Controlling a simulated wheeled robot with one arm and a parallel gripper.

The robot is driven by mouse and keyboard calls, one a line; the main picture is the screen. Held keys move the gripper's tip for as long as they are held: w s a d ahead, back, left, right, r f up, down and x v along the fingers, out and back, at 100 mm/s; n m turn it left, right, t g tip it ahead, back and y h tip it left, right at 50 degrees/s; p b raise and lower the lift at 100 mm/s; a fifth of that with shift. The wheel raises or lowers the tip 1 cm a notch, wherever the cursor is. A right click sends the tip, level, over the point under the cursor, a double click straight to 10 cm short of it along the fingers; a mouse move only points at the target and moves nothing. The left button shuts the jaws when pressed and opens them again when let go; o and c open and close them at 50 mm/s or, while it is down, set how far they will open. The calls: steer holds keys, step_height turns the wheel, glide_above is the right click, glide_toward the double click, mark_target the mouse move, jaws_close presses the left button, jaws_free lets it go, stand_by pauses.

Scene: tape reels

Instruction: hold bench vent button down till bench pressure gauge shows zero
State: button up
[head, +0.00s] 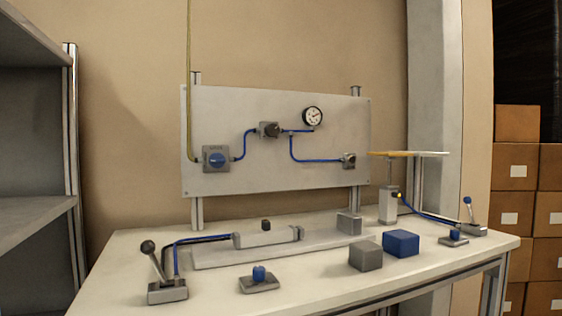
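The pressure gauge (313,116) is a round white dial with a dark rim on the upright grey panel (240,110). Its needle is too small to read surely. A blue round-topped button (259,274) sits on a grey base at the table's front. A similar blue button (455,234) sits on a base at the right, by the blue hose. A small grey fitting (348,160) ends the blue line at the panel's right. No readable label tells me which of these is the vent button. My gripper is not in view.
The panel also carries a blue knob (217,159) and a dark regulator (269,130). On the table (215,300) stand a left lever (150,262), a right lever (470,213), a cylinder (265,237), a grey block (365,256) and a blue block (401,243). The front edge is mostly clear.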

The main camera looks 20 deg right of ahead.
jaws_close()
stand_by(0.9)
